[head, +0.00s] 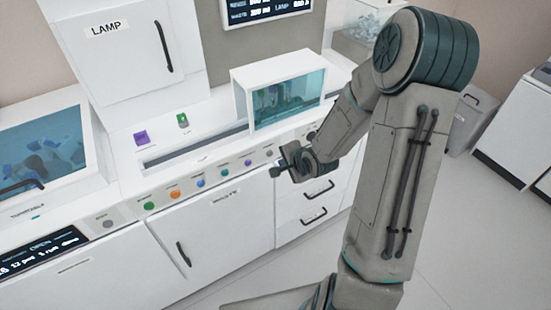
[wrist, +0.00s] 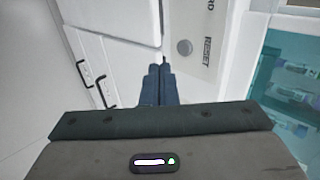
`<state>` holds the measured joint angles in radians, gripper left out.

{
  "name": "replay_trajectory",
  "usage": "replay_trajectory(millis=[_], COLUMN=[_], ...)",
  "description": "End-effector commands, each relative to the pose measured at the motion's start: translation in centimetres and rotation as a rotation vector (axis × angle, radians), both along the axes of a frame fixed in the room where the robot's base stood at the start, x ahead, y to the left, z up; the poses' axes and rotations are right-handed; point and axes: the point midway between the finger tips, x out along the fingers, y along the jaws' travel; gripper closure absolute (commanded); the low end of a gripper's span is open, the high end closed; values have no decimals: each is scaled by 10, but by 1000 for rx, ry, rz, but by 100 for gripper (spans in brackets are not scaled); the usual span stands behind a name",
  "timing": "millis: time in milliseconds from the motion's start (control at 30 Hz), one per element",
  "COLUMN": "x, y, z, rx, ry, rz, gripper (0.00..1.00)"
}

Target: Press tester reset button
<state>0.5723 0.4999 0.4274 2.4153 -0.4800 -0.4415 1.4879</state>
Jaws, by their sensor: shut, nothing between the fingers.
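The reset button (wrist: 184,47) is a round grey button on a white panel in the wrist view. The dark word RESET (wrist: 207,52) is printed beside it, to its right. My gripper (wrist: 160,68) is shut and empty, its dark fingertips together just below and left of the button in the picture. A gap shows between the tips and the button in the picture; I cannot tell the depth between them. In the head view my gripper (head: 278,172) is in front of the white counter front, near the right part of its button row. The lettering there is too small to read.
The counter front carries several coloured buttons, such as a green one (head: 149,205) and an orange one (head: 175,194). A white box with a teal window (head: 285,103) stands on the counter. Drawers with dark handles (head: 318,189) lie below my gripper.

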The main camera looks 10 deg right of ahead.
Motion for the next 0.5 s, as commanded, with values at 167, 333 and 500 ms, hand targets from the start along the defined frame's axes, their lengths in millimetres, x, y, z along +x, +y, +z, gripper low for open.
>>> replay_trajectory(millis=[167,333,500], x=[22,41,49], y=[9,14,17], z=[-14,-16,-17], rx=[0,-1,-1], ry=[-1,1,1], rz=[4,1,1], gripper=[100,100,100])
